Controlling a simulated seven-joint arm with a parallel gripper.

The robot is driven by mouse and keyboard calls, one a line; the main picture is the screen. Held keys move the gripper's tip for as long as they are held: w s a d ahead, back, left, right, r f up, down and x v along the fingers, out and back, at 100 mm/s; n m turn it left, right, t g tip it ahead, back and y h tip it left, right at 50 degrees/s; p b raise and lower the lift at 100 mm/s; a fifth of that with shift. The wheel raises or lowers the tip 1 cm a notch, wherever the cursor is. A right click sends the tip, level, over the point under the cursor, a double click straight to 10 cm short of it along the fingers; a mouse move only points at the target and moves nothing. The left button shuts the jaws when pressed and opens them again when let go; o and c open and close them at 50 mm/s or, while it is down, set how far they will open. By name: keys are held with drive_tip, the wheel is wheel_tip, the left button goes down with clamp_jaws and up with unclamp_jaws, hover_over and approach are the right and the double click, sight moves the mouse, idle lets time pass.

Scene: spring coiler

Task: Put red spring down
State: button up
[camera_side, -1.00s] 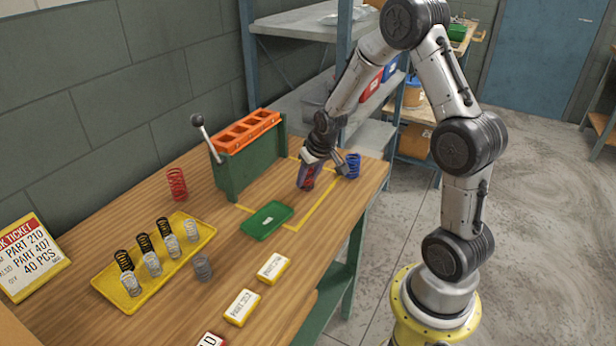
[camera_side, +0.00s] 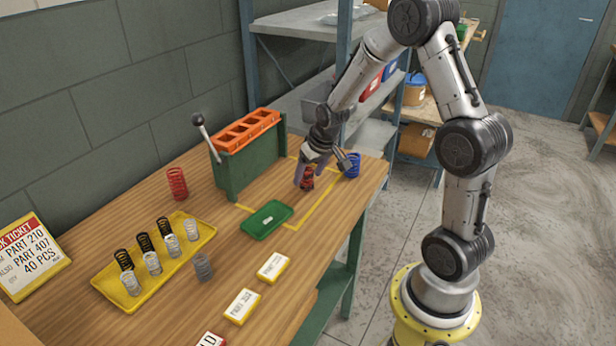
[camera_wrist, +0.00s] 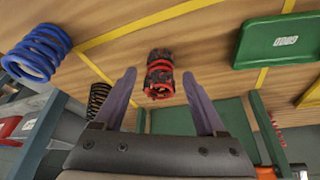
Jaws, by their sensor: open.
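The red spring (camera_side: 307,178), with dark patches on its coils, stands on the wooden bench inside the yellow taped outline. In the wrist view the red spring (camera_wrist: 160,78) shows between and just beyond the fingertips, with a gap on each side. My gripper (camera_side: 322,170) is open low over the bench, its fingers around the spring without visibly gripping it. Its purple-grey fingers (camera_wrist: 159,75) also show spread in the wrist view. In the side view a finger partly hides the spring.
A blue spring (camera_side: 352,165) stands close to the right of my gripper. A green tray (camera_side: 252,229) lies nearer the camera. The green coiler with orange top (camera_side: 247,165) stands to the left. Another red spring (camera_side: 177,184) and a yellow tray of springs (camera_side: 142,294) are farther left.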

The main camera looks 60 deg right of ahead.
drive_tip(key=v, duration=0.9)
drive_tip(key=s+a+r+n+t+y, duration=0.1)
drive_tip(key=s+a+r+n, duration=0.2)
drive_tip(key=s+a+r, duration=0.65)
drive_tip(key=s+a+n+y, duration=0.1)
drive_tip(key=s+a+n, duration=0.1)
drive_tip(key=s+a, duration=0.5)
drive_tip(key=shift+s+a+f+t, duration=0.25)
drive_tip(key=shift+s+a+t, duration=0.05)
drive_tip(key=shift+s, duration=0.8)
